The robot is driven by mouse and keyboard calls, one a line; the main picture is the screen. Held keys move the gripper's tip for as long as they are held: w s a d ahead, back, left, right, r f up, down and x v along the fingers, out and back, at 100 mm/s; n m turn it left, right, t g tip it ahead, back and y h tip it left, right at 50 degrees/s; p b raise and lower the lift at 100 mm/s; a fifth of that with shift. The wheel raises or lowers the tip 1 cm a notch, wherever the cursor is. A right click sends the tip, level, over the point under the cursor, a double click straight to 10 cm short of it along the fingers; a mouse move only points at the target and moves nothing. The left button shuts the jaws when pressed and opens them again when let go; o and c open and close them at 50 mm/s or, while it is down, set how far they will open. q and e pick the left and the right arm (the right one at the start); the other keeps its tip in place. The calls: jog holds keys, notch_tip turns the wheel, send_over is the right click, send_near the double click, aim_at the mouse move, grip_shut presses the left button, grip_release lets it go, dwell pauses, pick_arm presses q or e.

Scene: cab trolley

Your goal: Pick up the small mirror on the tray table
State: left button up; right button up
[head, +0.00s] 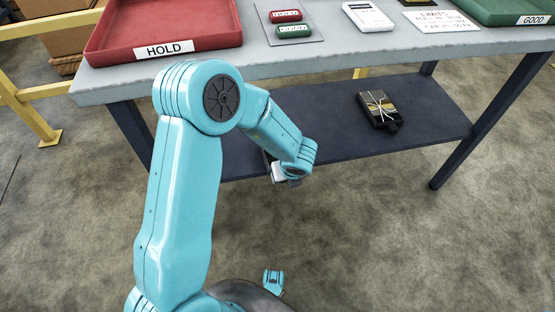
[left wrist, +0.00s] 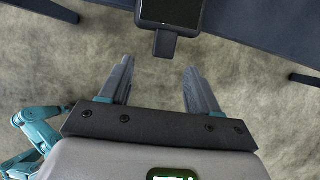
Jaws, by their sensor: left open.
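A small dark-framed flat piece with a short tab, which looks like the small mirror (head: 377,104), lies on the lower shelf of the table. Pale lines spread across its face like cracks or string; I cannot tell which. In the left wrist view the mirror (left wrist: 172,10) is cut off at the top edge, with its tab pointing toward my fingers. My left gripper (left wrist: 158,68) is open and empty, with the tab beyond its fingertips and roughly between them. In the head view my left gripper (head: 289,180) is by the shelf's front edge, left of the mirror. My right gripper is not seen.
The lower shelf (head: 430,100) is otherwise mostly bare. The tabletop (head: 330,55) above holds a red HOLD tray (head: 115,50), a green GOOD tray (head: 510,10), red and green tags (head: 290,22), a calculator (head: 368,16) and a paper note (head: 440,21). A table leg (head: 475,130) stands at right.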

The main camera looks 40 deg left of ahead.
pick_arm(q)
jog(key=b+x, duration=0.2)
jog(key=x, duration=0.2)
jog(key=shift+w+f, duration=0.15)
jog(key=shift+f, duration=0.2)
grip_shut()
jog(key=shift+r, duration=0.1)
